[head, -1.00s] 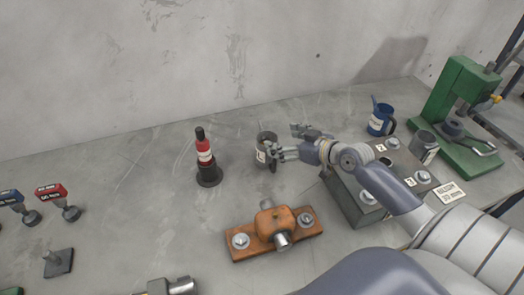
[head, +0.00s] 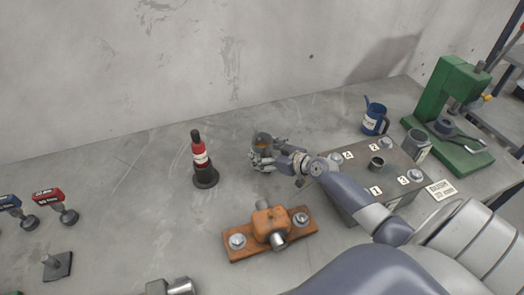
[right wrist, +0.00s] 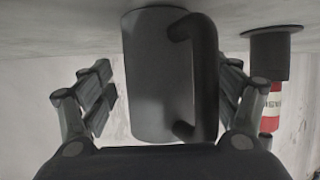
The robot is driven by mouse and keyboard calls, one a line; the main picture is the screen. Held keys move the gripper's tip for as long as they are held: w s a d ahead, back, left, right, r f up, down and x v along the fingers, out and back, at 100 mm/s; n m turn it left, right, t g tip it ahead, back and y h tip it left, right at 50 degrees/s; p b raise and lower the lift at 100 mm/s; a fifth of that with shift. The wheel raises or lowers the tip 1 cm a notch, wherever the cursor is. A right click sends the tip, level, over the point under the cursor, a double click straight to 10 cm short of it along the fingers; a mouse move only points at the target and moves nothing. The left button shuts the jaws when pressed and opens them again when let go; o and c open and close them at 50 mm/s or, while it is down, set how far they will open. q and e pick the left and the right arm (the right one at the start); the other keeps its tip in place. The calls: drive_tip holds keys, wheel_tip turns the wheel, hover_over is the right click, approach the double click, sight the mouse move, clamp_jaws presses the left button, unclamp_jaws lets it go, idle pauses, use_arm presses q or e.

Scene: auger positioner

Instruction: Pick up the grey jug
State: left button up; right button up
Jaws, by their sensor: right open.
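A grey jug (head: 262,139) stands on the bench, left of the numbered block, partly hidden by my right gripper (head: 266,156). In the right wrist view the jug (right wrist: 158,80) fills the middle, with its dark handle (right wrist: 206,80) on the right side of its body. My left gripper is not in view.
A red-and-black bottle (head: 201,160) stands left of the jug. An orange clamp block (head: 270,226) lies in front. The numbered block (head: 350,190), another grey jug (head: 416,143), a blue jug (head: 375,122) and a green press (head: 455,115) are at right.

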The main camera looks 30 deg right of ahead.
sight(263, 140)
drive_tip(key=shift+w+a+f, duration=0.15)
drive_tip(key=shift+w+f, duration=0.1)
drive_tip(key=shift+w, duration=0.3)
drive_tip(key=shift+c, duration=0.2)
drive_tip(key=shift+r, duration=0.1)
drive_tip(key=c, duration=1.4)
wheel_tip(263, 140, up, 10)
